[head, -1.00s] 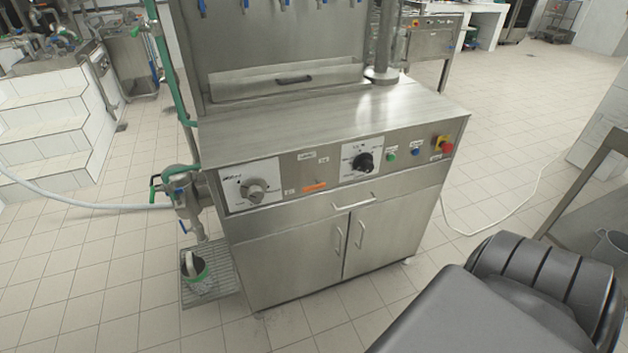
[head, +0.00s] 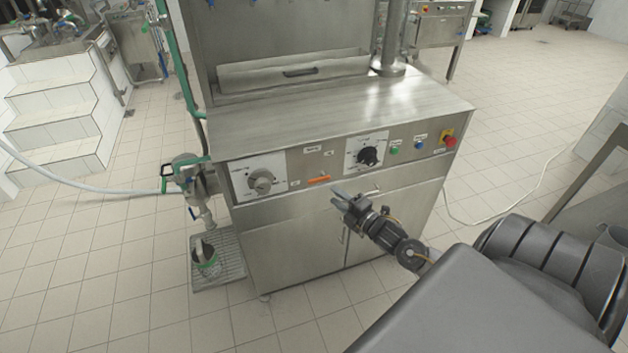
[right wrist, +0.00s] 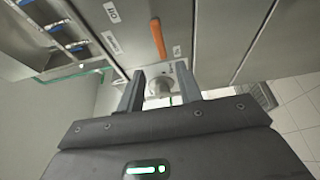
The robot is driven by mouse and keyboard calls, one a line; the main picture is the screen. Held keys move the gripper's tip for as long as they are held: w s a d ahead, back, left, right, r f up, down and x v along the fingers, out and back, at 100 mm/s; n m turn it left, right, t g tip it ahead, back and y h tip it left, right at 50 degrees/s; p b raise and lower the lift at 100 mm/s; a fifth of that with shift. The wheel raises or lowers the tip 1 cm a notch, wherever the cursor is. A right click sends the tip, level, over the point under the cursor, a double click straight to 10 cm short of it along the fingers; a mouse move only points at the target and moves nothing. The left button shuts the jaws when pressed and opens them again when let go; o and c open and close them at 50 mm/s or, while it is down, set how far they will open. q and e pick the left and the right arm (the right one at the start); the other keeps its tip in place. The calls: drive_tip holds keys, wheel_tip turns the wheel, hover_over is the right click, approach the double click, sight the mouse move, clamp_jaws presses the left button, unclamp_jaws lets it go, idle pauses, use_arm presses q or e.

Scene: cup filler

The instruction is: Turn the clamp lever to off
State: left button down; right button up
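The clamp lever looks to be the short orange handle (head: 318,180) on the machine's front panel, lying nearly level between small labels whose text I cannot read. In the right wrist view the orange handle (right wrist: 158,38) shows just beyond the fingertips, pointing along the panel. My right gripper (head: 338,197) is in front of the machine, a little below and to the right of the handle, not touching it. In the right wrist view my right gripper (right wrist: 159,76) has its two fingers apart with nothing held between them. My left gripper is out of view.
A left dial (head: 262,181) and a right black dial (head: 368,156) flank the handle. Green and blue buttons and a red emergency stop (head: 448,141) sit further right. Cabinet doors (head: 290,245) with handles are below. A pipe and valve (head: 190,175) stand at the left.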

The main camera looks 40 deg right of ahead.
sight(316, 182)
drive_tip(key=w, duration=0.3)
drive_tip(key=w+p, duration=0.1)
drive_tip(key=w, duration=0.6)
drive_tip(key=shift+w+a+f, duration=0.1)
drive_tip(key=shift+w+a, duration=0.25)
drive_tip(key=shift+w, duration=0.05)
clamp_jaws()
